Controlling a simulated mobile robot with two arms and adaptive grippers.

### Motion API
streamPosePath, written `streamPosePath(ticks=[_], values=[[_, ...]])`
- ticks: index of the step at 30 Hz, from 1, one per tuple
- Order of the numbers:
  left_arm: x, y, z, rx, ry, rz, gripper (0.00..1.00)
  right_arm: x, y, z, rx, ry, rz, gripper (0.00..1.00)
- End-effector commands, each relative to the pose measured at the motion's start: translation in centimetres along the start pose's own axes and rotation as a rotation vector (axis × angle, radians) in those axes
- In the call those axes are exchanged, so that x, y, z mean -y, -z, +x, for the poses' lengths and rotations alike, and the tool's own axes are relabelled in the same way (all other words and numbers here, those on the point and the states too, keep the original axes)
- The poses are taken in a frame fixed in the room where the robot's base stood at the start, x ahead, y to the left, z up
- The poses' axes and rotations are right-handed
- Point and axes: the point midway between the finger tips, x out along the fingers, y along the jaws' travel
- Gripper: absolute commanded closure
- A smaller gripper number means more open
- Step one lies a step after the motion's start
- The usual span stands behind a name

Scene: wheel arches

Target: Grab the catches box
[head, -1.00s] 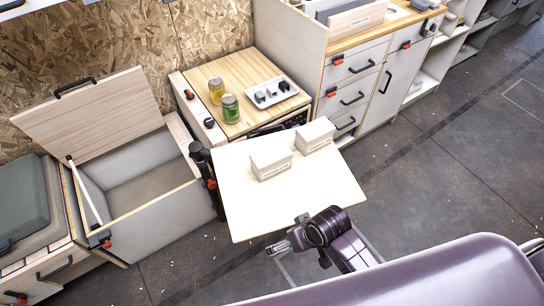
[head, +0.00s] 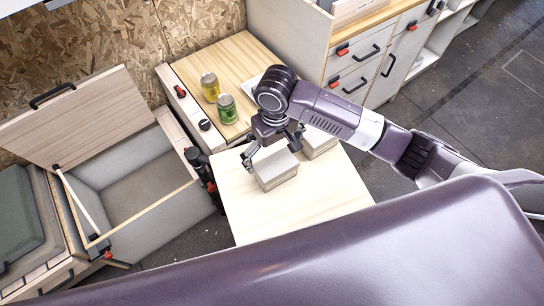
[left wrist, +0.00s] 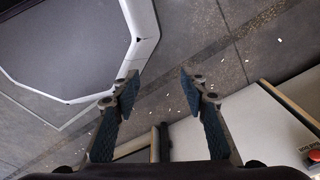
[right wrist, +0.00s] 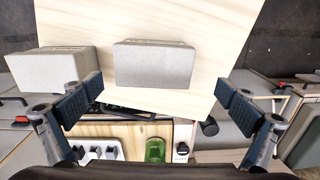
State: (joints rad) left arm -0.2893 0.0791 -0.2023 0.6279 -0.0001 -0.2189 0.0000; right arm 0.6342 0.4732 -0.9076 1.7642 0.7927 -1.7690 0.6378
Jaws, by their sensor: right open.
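Two pale grey boxes stand on a light wooden tabletop (head: 325,195); I cannot read their labels, so I cannot tell which is the catches box. My right gripper (head: 270,152) is open and empty above the left, nearer box (head: 277,170). In the right wrist view this box (right wrist: 153,65) lies ahead between the two fingers, apart from them. The other box (head: 318,142) is partly hidden by my right arm and shows at the left of the right wrist view (right wrist: 48,75). My left gripper (left wrist: 160,88) is open and empty over the floor.
A yellow jar (head: 210,87) and a green jar (head: 226,108) stand on the wooden-topped cabinet behind. A white tray (right wrist: 100,150) with small parts is beside them. An open-lidded bin (head: 150,190) stands at left. The tabletop's front part is clear.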

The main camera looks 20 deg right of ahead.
Motion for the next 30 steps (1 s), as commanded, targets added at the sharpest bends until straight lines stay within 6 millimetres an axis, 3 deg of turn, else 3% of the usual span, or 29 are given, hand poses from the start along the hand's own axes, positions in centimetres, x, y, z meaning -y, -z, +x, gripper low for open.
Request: streamPosePath(ticks=[4,12,21,28,30], values=[[-0.1,-0.6,-0.2,0.01,-0.001,0.0,0.6,-0.6,0.0,0.3,0.015,-0.014,0.008,0.0],[-0.3,-2.5,-0.9,0.037,-0.004,-0.001,0.6,-0.9,0.0,3.3,0.015,-0.015,0.009,0.0],[-0.1,-1.5,-1.5,0.023,-0.002,-0.003,0.6,-1.1,0.0,7.2,0.011,-0.014,0.006,0.0],[0.0,-0.6,-1.4,0.011,0.0,-0.003,0.6,-1.1,0.1,7.4,0.009,-0.013,0.006,0.0],[0.0,-0.7,-1.4,0.011,0.0,-0.003,0.6,-1.1,0.1,7.4,0.009,-0.013,0.006,0.06]])
